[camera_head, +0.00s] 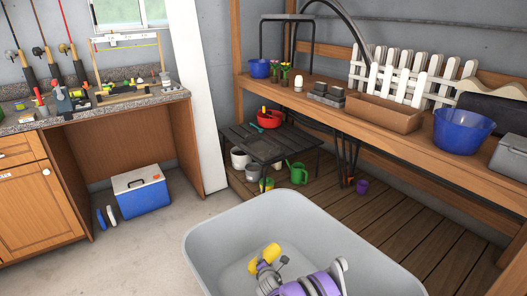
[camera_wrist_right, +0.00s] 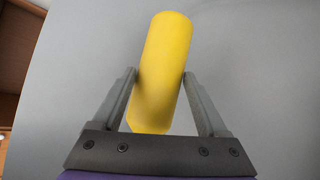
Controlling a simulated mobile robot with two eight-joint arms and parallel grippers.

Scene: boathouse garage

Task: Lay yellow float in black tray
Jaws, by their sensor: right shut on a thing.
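The yellow float (camera_head: 262,257) is a plain cylinder near the bottom of the head view. My right gripper (camera_head: 271,264) is shut on it. In the right wrist view the float (camera_wrist_right: 165,62) stands out between the two grey fingers of the gripper (camera_wrist_right: 160,78), one finger on each side, and extends past their tips. Plain grey lies behind it. I cannot pick out the black tray with certainty; a dark flat piece (camera_head: 122,96) lies among items on the left counter. My left gripper is not in view.
A large grey tub shape (camera_head: 212,246) surrounds the float in the picture. A granite-topped counter (camera_head: 30,123) stands left, with a blue-and-white cooler (camera_head: 142,196) beneath. A wooden bench (camera_head: 400,143) with pots and a blue bowl (camera_head: 462,130) runs right. A low black table (camera_head: 245,143) stands between.

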